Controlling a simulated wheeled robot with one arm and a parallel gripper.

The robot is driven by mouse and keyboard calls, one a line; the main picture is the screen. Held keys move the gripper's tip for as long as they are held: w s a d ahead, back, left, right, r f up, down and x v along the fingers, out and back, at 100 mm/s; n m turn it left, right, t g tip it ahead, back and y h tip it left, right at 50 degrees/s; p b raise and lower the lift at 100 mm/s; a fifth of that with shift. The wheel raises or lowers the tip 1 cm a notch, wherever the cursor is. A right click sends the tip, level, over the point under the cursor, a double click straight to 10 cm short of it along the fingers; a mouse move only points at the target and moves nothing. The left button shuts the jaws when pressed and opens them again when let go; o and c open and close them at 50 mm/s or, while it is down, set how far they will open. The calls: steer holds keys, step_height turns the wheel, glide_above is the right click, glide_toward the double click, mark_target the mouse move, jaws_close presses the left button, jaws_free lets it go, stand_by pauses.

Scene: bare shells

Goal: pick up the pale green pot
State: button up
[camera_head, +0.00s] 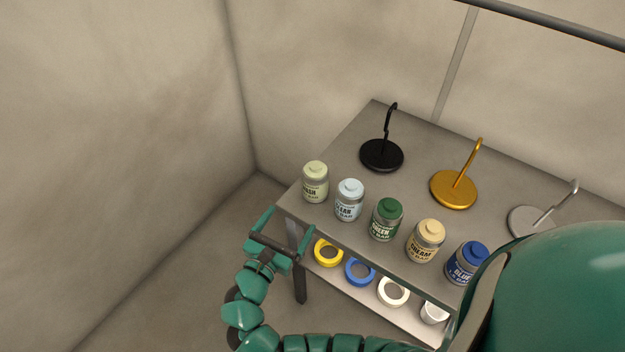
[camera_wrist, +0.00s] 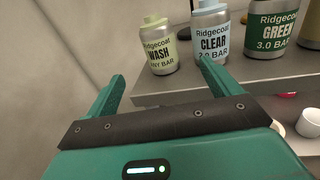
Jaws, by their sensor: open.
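The pale green pot (camera_head: 315,186) stands upright at the left front corner of the grey table top (camera_head: 340,145). It has a pale green cap and a label reading WASH. In the wrist view the pale green pot (camera_wrist: 158,48) shows beyond and between my fingertips. My gripper (camera_head: 290,222) is open and empty, in front of the table's left front corner and apart from the pot. In the wrist view the right fingertip of my gripper (camera_wrist: 163,69) overlaps the light blue CLEAR pot in the picture.
The light blue pot (camera_head: 349,202) stands close to the right, then the dark green (camera_head: 386,222), cream (camera_head: 425,243) and blue (camera_head: 466,264) pots. Black (camera_head: 381,157), gold (camera_head: 453,190) and silver (camera_head: 530,223) hook stands are behind. A lower shelf holds rings, including a yellow one (camera_head: 317,254).

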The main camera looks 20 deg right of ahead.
mark_target(309, 188)
steer(key=shift+n, duration=0.3)
steer(key=p+x, duration=0.3)
steer(key=x, duration=0.9)
steer(key=shift+w, duration=0.25)
steer(key=p+x, duration=0.2)
steer(key=x, duration=0.2)
steer(key=shift+w+d+r, duration=0.2)
steer(key=shift+w+d+f, duration=0.1)
steer(key=shift+w+d, duration=0.05)
steer(key=shift+w, duration=0.05)
steer(key=shift+c, duration=0.5)
steer(key=c, duration=1.1)
steer(key=shift+c, duration=0.4)
